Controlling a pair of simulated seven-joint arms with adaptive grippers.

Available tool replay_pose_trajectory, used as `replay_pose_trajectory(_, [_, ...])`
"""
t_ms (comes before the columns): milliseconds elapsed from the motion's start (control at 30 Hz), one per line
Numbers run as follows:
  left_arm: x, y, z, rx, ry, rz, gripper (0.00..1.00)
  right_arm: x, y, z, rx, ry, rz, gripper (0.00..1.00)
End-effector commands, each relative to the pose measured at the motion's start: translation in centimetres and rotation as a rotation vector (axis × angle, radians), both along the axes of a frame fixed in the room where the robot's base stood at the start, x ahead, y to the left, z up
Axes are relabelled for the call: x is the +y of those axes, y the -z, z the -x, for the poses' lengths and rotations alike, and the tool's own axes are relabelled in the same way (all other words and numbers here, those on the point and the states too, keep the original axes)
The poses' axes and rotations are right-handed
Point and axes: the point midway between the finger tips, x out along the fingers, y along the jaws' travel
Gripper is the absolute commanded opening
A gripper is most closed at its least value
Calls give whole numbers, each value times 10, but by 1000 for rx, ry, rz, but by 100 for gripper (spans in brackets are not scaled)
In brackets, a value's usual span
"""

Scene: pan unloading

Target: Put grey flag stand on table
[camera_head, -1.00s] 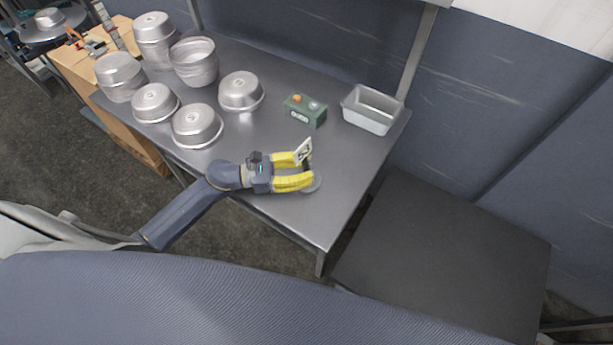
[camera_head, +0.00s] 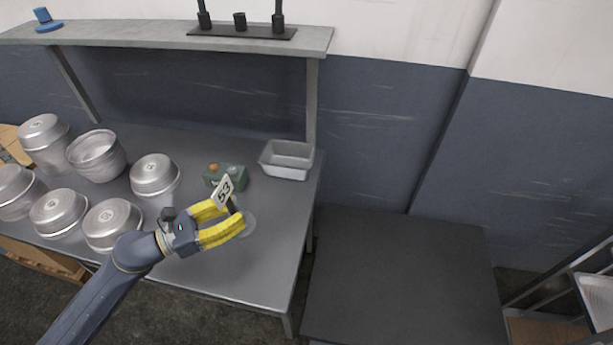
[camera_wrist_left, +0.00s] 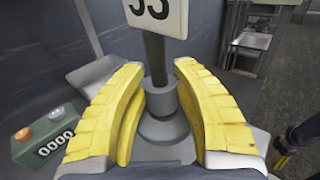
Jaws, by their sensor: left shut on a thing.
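The grey flag stand has a round base (camera_head: 249,224), a thin dark post and a white card (camera_head: 226,190) reading 53. My left gripper (camera_head: 238,214), with yellow fingers, is shut on the stand and holds it upright over the front right part of the grey metal table (camera_head: 262,262). In the left wrist view, the stand's grey collar and base (camera_wrist_left: 163,122) show between the two fingers, and the card is cut off at the top. I cannot tell whether the base touches the table.
A green box (camera_head: 226,178) with an orange knob and a metal loaf tin (camera_head: 287,160) stand behind the gripper. Several metal pans (camera_head: 155,176) fill the table's left side. A shelf (camera_head: 150,36) runs above the back. A dark lower surface (camera_head: 400,275) lies to the right.

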Motion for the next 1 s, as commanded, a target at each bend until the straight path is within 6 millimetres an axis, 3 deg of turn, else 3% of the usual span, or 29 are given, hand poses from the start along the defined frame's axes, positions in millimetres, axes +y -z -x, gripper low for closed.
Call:
replay_pose_trajectory(333, [-7,-24,-6,-6,-128,-5,0,0,0,0,0,0,0,94])
replay_pose_trajectory(1000, [-8,-34,-10,-2,-221,3,0,0,0,0,0,0,0,94])
